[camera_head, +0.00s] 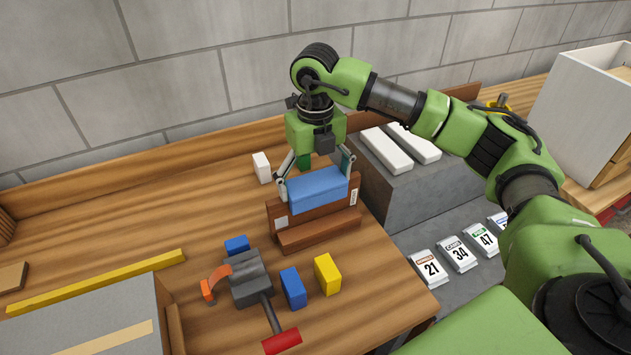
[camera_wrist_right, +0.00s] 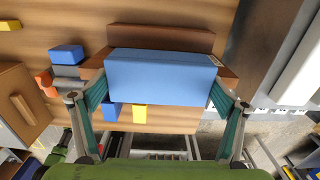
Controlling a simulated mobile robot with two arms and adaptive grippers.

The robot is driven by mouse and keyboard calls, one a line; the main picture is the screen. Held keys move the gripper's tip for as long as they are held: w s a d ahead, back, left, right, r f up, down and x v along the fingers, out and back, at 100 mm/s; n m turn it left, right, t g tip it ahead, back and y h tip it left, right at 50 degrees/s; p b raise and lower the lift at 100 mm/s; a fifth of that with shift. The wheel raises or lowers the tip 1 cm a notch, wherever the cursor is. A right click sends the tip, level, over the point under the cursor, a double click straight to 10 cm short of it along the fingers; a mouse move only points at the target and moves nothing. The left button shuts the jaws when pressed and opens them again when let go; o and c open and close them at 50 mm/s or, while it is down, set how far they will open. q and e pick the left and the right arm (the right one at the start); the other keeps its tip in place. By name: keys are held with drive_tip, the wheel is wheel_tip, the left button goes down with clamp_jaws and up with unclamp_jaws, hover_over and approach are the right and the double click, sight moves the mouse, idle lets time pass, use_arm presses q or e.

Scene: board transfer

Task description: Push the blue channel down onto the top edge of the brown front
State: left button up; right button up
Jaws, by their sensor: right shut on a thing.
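The blue channel (camera_head: 318,188) is a long blue piece between the fingers of my right gripper (camera_head: 315,182), which is shut on its two ends. In the right wrist view the blue channel (camera_wrist_right: 162,77) spans the space between the fingers (camera_wrist_right: 163,110). The brown front (camera_head: 313,213) stands upright on the wooden table, with a lower brown ledge along its near side. The channel is at the front's top edge; I cannot tell whether it is fully seated. The front also shows in the right wrist view (camera_wrist_right: 160,38). My left gripper is not in view.
A grey vise (camera_head: 250,285) with a red-ended handle stands nearer, among blue blocks (camera_head: 293,288) and a yellow block (camera_head: 327,274). A white block (camera_head: 262,167) stands behind the front. A grey block with white bars (camera_head: 385,150) is to the right. A yellow strip (camera_head: 95,285) lies left.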

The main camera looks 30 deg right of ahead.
sight(315, 181)
drive_tip(key=shift+s+f, duration=0.1)
drive_tip(key=shift+f, duration=0.2)
drive_tip(key=o, duration=0.7)
wheel_tip(315, 181, up, 12)
idle(0.4)
